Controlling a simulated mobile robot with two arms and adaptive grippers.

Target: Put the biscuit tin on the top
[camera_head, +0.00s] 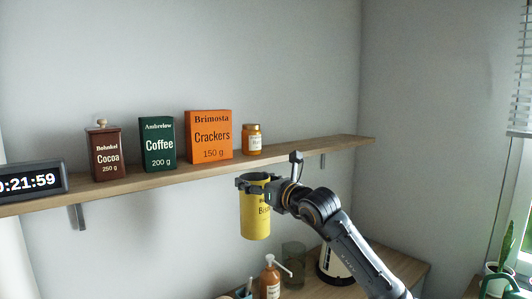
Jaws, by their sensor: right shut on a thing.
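The biscuit tin (256,219) is a yellow cylinder with dark lettering that starts "Bis". My right gripper (254,182) is shut on it near its upper end. The tin hangs nearly upright in the air, just below the front edge of the wooden wall shelf (312,150). My right arm comes in from the lower right and hides part of the tin's right side. My left gripper is not in view.
On the shelf, left to right, stand a digital clock (32,179), a cocoa box (104,155), a coffee box (157,144), a crackers box (209,136) and a small orange jar (252,139). The shelf right of the jar is clear. A pump bottle (270,282) and a glass (293,259) stand below.

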